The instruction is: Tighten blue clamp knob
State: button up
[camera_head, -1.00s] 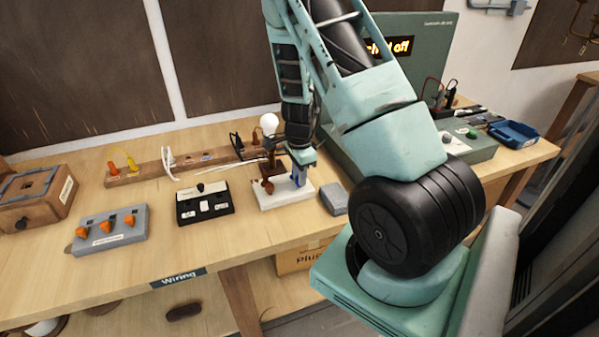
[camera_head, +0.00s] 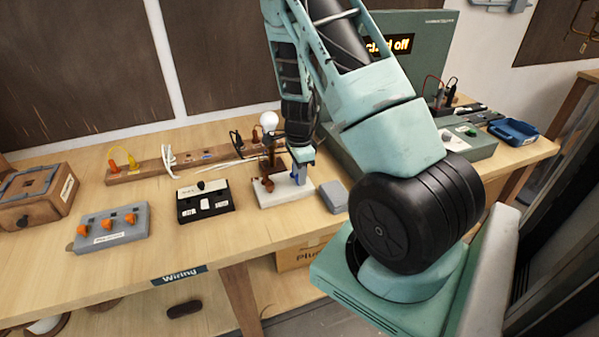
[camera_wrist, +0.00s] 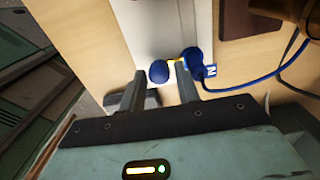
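The blue clamp knob (camera_wrist: 158,71) shows in the wrist view as a small dark-blue round knob in front of the white base (camera_wrist: 145,28). A second blue part (camera_wrist: 195,62), with a blue wire and an "N" label, sits just right of it. My gripper (camera_wrist: 158,88) is open. Its two fingers point toward the knob, which appears in the gap near the tips; contact is not visible. In the head view, my gripper (camera_head: 302,158) is over the white base (camera_head: 272,201), by a blue upright part (camera_head: 299,175). The knob cannot be made out clearly there.
A white bulb (camera_head: 269,120) stands behind the base. A grey block (camera_head: 334,196) lies close on the right, and a black switch box (camera_head: 205,204) on the left. A green tester cabinet (camera_head: 420,60) stands behind my arm. Bare table lies in front of the base.

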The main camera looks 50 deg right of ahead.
notch_tip(320, 180, up, 18)
jog(key=shift+f, duration=0.25)
dwell(0.3)
jog(key=shift+a, duration=0.1)
dwell(0.4)
jog(key=s+a+n+y+b, duration=0.1)
jog(key=s+a+n+y, duration=0.1)
jog(key=a+n, duration=2)
jog(key=s+a+r+n+h+b, duration=0.1)
jog(key=s+a+n, duration=0.9)
jog(key=s+a, duration=0.5)
jog(key=a, duration=0.3)
jog(key=shift+s+a, duration=0.3)
jog(key=shift+a, duration=0.1)
jog(key=shift+r, duration=0.1)
